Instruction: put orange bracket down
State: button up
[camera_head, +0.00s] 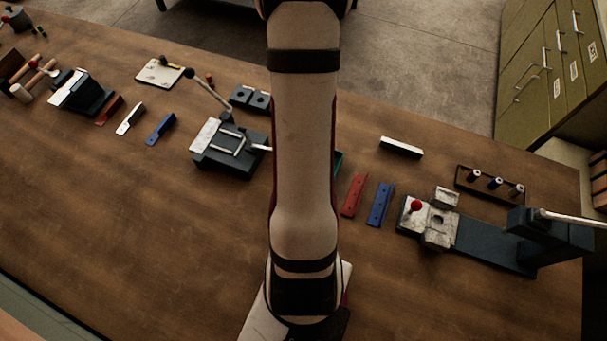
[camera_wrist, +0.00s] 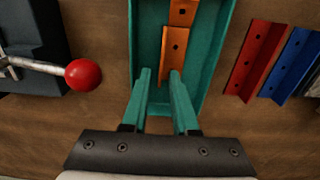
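An orange bracket (camera_wrist: 172,52) lies in a teal tray (camera_wrist: 213,60) in the wrist view, with its near end by my fingertips. Another orange piece (camera_wrist: 183,12) shows beyond it at the top edge. My gripper (camera_wrist: 160,75) has its two teal fingers apart. The right fingertip overlaps the bracket's near end in the picture, and a gap shows between the left finger and the bracket. In the head view my arm hides the gripper and the brackets; only a sliver of the tray (camera_head: 338,162) shows.
A red bracket (camera_head: 354,196) and a blue bracket (camera_head: 380,204) lie right of the tray. A clamp fixture (camera_head: 228,146) with a red-knobbed lever (camera_wrist: 83,75) stands to its left. Another fixture (camera_head: 480,240) stands at the right. The wooden table's front left is clear.

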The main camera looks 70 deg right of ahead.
notch_tip(320, 180, up, 12)
jog(key=shift+r, duration=0.15)
dwell(0.5)
